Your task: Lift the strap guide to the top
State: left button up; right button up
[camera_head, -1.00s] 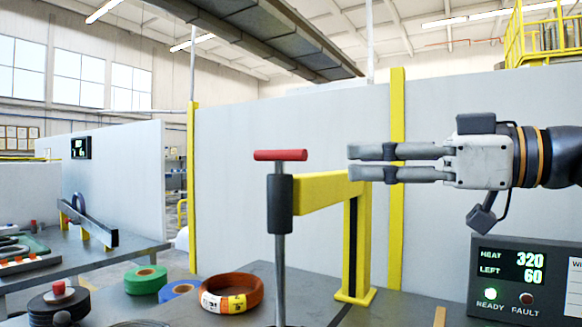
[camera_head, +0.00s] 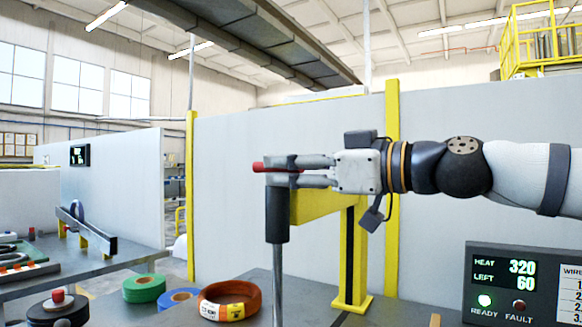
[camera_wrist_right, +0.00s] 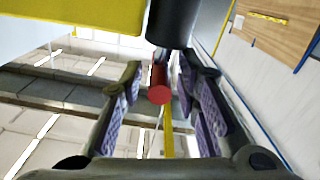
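The strap guide stands at the front middle of the head view: a grey upright rod (camera_head: 278,285), a black sleeve (camera_head: 277,215) and a red crossbar handle (camera_head: 258,167) on top. My right gripper (camera_head: 283,171) comes in level from the right, its two fingers around the red handle. In the right wrist view the handle (camera_wrist_right: 159,92) is end-on between the ridged fingers, with a gap on both sides. The gripper is open. The rod's foot is cut off by the frame. My left gripper is not in view.
A yellow bracket arm and post (camera_head: 354,255) stand right behind the rod. An orange coil (camera_head: 229,300), a green roll (camera_head: 144,288) and a blue roll (camera_head: 180,298) lie left of it. A display box (camera_head: 520,284) reading HEAT 320, LEFT 60 stands at right.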

grip_shut()
jog(key=shift+r, duration=0.15)
